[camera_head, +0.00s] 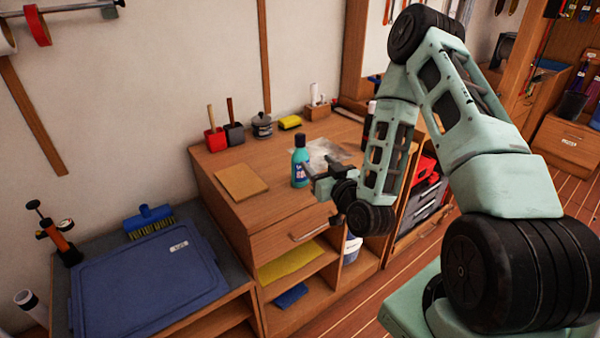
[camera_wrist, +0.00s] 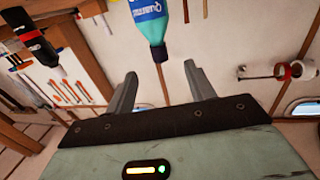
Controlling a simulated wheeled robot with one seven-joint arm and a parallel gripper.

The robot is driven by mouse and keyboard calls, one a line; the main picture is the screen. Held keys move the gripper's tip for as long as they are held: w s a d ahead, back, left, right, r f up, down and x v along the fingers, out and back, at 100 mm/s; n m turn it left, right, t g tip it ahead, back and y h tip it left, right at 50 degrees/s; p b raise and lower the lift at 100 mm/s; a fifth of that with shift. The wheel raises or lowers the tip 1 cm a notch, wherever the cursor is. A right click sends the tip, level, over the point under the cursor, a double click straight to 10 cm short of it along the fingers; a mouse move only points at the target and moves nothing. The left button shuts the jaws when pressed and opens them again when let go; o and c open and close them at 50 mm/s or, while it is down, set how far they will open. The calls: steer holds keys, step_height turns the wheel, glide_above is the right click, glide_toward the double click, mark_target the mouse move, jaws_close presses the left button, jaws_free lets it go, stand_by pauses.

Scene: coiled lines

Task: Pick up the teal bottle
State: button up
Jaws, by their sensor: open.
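The teal bottle (camera_head: 300,168) stands upright on the wooden worktop, with a dark cap and a label on its side. My gripper (camera_head: 314,178) is just to the right of the bottle in the head view, low beside its body. In the wrist view the scene looks upside down, and the teal bottle (camera_wrist: 149,14) shows at the top edge, cap downward and partly cut off. The fingers of my gripper (camera_wrist: 161,68) are apart and nothing is held between them. I cannot tell whether a finger touches the bottle.
A tan board (camera_head: 241,182) lies left of the bottle, and a clear crumpled sheet (camera_head: 322,152) lies behind it. A dark pot (camera_head: 262,126), a yellow sponge (camera_head: 290,122) and red and black tools stand at the back. A blue lidded bin (camera_head: 150,285) is at lower left.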

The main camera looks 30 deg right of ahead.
mark_target(303, 143)
steer(key=w, duration=0.5)
steer(key=w+d+p, duration=0.1)
steer(key=w, duration=0.1)
steer(key=shift+w+r, duration=0.15)
steer(key=shift+w, duration=0.7)
steer(key=w+p, duration=0.1)
steer(key=w, duration=0.1)
steer(key=w+d+p, duration=0.1)
steer(key=w, duration=0.1)
steer(key=shift+d+r+p, duration=0.1)
steer(key=shift+r+p, duration=0.2)
steer(key=shift+r, duration=0.05)
steer(key=shift+w+f, duration=0.15)
steer(key=shift+w, duration=0.4)
jaws_close()
